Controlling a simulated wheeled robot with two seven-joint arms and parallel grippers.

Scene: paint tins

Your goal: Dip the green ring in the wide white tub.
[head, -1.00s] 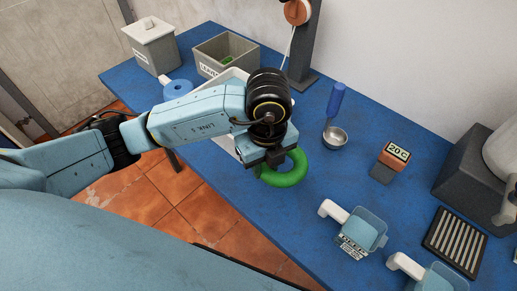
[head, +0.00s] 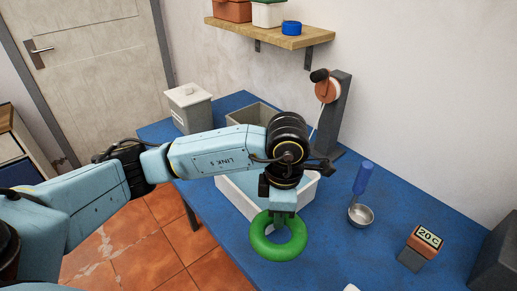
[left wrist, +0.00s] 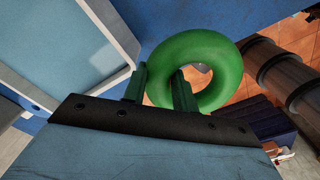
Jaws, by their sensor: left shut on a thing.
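The green ring (head: 278,252) hangs below my left gripper (head: 281,210), which is shut on its upper part. In the left wrist view the ring (left wrist: 231,70) shows at the fingers of my left gripper (left wrist: 160,90). The wide white tub (head: 236,204) stands on the table behind the gripper in the head view, partly hidden by my arm. Its inside looks light blue. In the left wrist view the tub (left wrist: 112,38) is at the upper left, with blue table showing between it and the ring. My right gripper is not in view.
A grey open bin (head: 243,116) and a lidded grey bin (head: 190,110) stand at the back. A dark post (head: 332,115) rises behind the tub. A blue-handled ladle (head: 361,214) and a "20 C" block (head: 422,245) are at right. Blue table (head: 325,235) is clear between.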

